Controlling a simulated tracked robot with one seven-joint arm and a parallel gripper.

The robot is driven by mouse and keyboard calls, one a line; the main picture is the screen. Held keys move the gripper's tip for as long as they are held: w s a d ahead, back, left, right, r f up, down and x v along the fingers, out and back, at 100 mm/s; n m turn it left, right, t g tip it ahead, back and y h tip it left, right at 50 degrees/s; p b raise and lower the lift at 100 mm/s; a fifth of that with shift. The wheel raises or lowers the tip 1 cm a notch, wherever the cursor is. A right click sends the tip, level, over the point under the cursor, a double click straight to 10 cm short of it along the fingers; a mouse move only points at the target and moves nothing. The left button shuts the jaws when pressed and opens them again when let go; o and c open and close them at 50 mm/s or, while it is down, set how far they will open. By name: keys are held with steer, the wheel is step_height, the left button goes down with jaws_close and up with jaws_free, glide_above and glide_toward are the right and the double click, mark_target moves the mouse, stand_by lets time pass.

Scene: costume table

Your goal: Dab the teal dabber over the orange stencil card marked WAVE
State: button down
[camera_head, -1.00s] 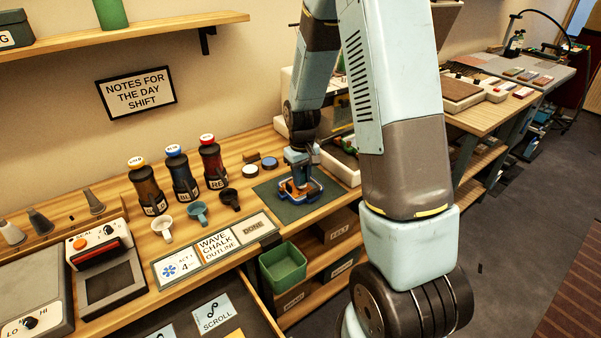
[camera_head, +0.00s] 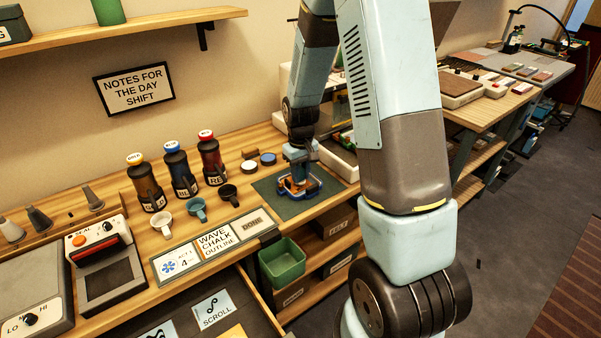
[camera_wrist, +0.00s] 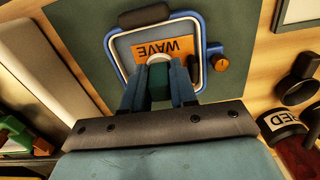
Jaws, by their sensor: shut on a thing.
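My gripper (camera_wrist: 158,92) is shut on the teal dabber (camera_wrist: 159,80), which sits between its two fingers with a pale round end pointing away from the wrist. The orange stencil card (camera_wrist: 145,49) marked WAVE lies inside a blue frame (camera_wrist: 203,28), upside down in the wrist view. The dabber's end covers part of the card's edge near the lettering; I cannot tell whether it touches. In the head view my gripper (camera_head: 298,171) is low over the blue frame (camera_head: 313,191), and the dabber is mostly hidden.
The frame lies on a dark green mat (camera_head: 275,203). Several labelled bottles (camera_head: 180,172) and small cups (camera_head: 197,209) stand to its left. A green bin (camera_head: 283,262) is below the table's front edge. A white tray (camera_head: 337,158) is close behind my gripper's right.

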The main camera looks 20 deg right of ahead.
steer(key=shift+f, duration=0.4)
stand_by(1.3)
steer(key=shift+r, duration=3.55)
steer(key=shift+f, duration=0.1)
steer(key=shift+w+d+f, duration=0.15)
steer(key=shift+w+f, duration=0.05)
steer(key=shift+f, duration=0.75)
steer(key=shift+w+d+f, duration=0.15)
steer(key=shift+d+f, duration=0.05)
steer(key=shift+f, duration=0.8)
steer(key=shift+w+d+f, duration=0.15)
steer(key=shift+w+f, duration=0.05)
steer(key=shift+f, duration=0.75)
steer(key=shift+f, duration=0.55)
